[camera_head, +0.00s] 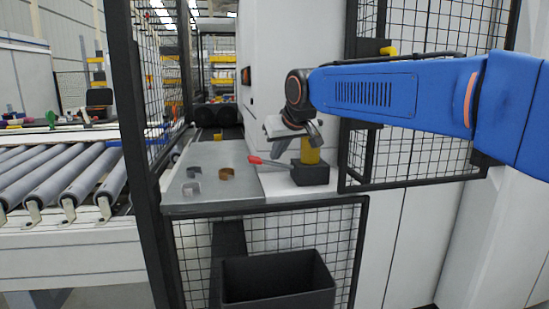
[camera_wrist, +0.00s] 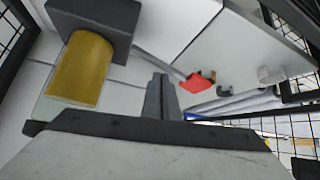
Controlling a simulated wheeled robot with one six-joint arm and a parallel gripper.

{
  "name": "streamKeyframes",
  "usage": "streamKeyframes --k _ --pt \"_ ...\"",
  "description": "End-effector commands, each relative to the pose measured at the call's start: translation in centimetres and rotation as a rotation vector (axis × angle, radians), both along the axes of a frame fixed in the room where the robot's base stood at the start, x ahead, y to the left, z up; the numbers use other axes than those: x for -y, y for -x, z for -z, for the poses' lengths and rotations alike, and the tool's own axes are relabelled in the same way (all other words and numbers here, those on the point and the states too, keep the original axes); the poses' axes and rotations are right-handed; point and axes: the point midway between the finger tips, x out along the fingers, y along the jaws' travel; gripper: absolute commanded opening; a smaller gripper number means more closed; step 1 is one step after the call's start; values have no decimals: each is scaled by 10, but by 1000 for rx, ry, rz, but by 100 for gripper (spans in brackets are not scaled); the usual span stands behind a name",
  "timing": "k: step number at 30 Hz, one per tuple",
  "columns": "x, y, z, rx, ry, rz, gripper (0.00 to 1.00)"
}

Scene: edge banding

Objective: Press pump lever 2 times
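The pump has a black base (camera_head: 311,173) and a yellow cylinder (camera_head: 310,151), and stands on the worktop. Its lever (camera_head: 276,163) is a thin grey rod sticking out to the left, with a red handle (camera_head: 255,160) at its end. My gripper (camera_head: 284,147) is just above the lever, beside the cylinder. In the wrist view the yellow cylinder (camera_wrist: 82,68) is at upper left and the red handle (camera_wrist: 196,84) right of my fingers (camera_wrist: 161,82). The fingers are together and look empty. Whether they touch the lever cannot be told.
Two grey clips (camera_head: 191,188) and a brown clip (camera_head: 227,173) lie on the metal worktop (camera_head: 215,200). A dark bin (camera_head: 277,280) sits below, behind a mesh panel. Mesh fencing (camera_head: 425,145) stands right of the pump, and a roller conveyor (camera_head: 60,175) at left.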

Motion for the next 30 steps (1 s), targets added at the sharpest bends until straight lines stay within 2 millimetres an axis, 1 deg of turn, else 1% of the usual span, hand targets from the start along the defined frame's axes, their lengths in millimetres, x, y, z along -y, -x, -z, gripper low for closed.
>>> streamKeyframes --k 15,30 --pt "12 -4 -22 0 -1 1 0" --pt "14 -4 -27 1 -1 0 0"
